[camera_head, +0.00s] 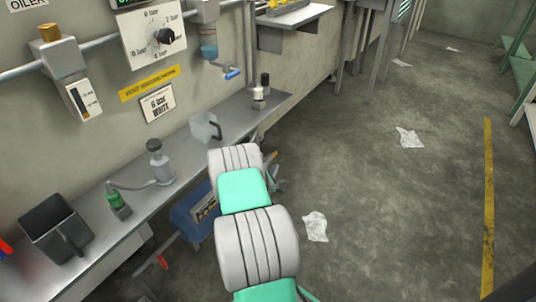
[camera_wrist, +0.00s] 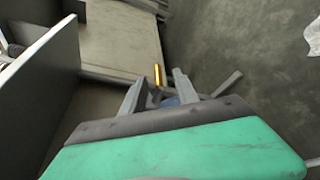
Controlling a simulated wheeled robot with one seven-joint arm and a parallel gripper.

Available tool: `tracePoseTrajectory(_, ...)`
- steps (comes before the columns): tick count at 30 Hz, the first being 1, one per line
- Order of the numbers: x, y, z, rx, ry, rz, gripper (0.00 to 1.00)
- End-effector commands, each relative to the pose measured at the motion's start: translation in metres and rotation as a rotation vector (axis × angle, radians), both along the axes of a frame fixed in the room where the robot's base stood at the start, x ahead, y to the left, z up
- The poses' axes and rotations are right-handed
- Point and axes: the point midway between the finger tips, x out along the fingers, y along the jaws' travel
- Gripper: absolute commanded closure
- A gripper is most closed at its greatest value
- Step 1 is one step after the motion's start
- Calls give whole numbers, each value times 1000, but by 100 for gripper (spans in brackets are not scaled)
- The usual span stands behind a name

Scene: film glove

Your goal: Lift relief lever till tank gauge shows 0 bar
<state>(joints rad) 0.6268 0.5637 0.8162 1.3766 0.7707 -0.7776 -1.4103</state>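A blue tank (camera_head: 190,222) with a pale label sits under the bench, partly hidden by the bench and my arm. A red-tipped handle (camera_head: 163,262) shows at its lower left; I cannot tell whether it is the relief lever. No tank gauge is readable. My gripper (camera_head: 275,172) is mostly hidden behind my arm, to the right of the tank. In the wrist view my gripper (camera_wrist: 160,77) has its fingers apart. A narrow yellow-orange piece (camera_wrist: 158,74) shows between them, with a bit of blue below; I cannot tell whether it is touched.
The metal bench (camera_head: 125,205) along the wall carries a dark bin (camera_head: 55,228), a small pump bottle (camera_head: 160,162) and a clear container (camera_head: 205,128). A pressure dial (camera_head: 165,37) marked in bar is on the wall. The floor at right is open, with scattered paper (camera_head: 315,227).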

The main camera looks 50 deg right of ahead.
Motion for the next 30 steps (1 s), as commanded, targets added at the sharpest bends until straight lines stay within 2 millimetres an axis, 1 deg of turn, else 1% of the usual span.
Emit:
tracePoseTrajectory(1,5,-6,-5,0,-3,2,64)
tracePoseTrajectory(4,16,-20,-10,1,-5,8,64)
tracePoseTrajectory(6,23,-32,-13,3,-7,10,64)
tracePoseTrajectory(10,31,-49,-16,4,-7,11,64)
tracePoseTrajectory(14,35,-55,-15,5,-5,12,64)
tracePoseTrajectory(20,34,-56,-14,6,-6,11,64)
tracePoseTrajectory(30,33,-56,-14,5,-6,9,92)
